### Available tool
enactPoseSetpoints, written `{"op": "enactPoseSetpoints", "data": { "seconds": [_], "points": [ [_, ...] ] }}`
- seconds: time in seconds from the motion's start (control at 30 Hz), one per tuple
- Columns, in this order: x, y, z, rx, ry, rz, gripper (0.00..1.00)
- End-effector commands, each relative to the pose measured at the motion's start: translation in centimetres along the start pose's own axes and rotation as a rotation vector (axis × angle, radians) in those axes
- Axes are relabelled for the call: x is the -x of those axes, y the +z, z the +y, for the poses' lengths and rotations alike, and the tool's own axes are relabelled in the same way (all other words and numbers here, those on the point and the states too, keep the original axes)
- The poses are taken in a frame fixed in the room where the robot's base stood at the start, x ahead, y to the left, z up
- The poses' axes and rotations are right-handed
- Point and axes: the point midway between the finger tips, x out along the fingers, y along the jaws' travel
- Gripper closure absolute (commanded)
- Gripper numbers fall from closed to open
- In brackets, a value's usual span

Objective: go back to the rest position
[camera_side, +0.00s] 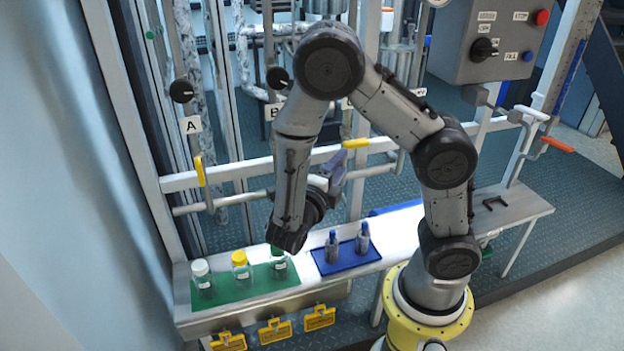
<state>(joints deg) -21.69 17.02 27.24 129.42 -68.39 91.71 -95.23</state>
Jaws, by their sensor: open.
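My gripper (284,244) points down over the shelf, at the right end of the green mat (237,288). It is open. A clear bottle with a green cap (279,263) stands right below and beside it, and the gripper hides part of the cap. I cannot tell whether the fingers touch the bottle. A white-capped bottle (202,277) and a yellow-capped bottle (241,268) stand on the mat to the left.
Two small blue-topped bottles (332,248) (362,240) stand on a blue mat (345,259) to the right. Behind are pipes, a yellow-handled valve (200,170) and the frame. A control box (497,40) hangs at upper right. Yellow tags (274,331) hang along the shelf's front.

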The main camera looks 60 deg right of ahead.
Motion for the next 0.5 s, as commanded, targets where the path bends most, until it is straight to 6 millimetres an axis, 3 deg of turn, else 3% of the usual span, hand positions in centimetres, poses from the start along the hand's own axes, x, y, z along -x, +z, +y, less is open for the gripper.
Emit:
{"op": "enactPoseSetpoints", "data": {
  "seconds": [0.13,0.27,0.4,0.5],
  "points": [
    [-0.6,-0.3,-0.6,-0.029,0.011,0.023,0.54],
    [-1.6,-1.1,-3.1,-0.159,0.058,0.085,0.54],
    [-2.8,-4.8,-5.4,-0.419,0.191,0.258,0.54],
    [-2.6,-7.7,-5.7,-0.688,0.31,0.411,0.54]
  ]
}}
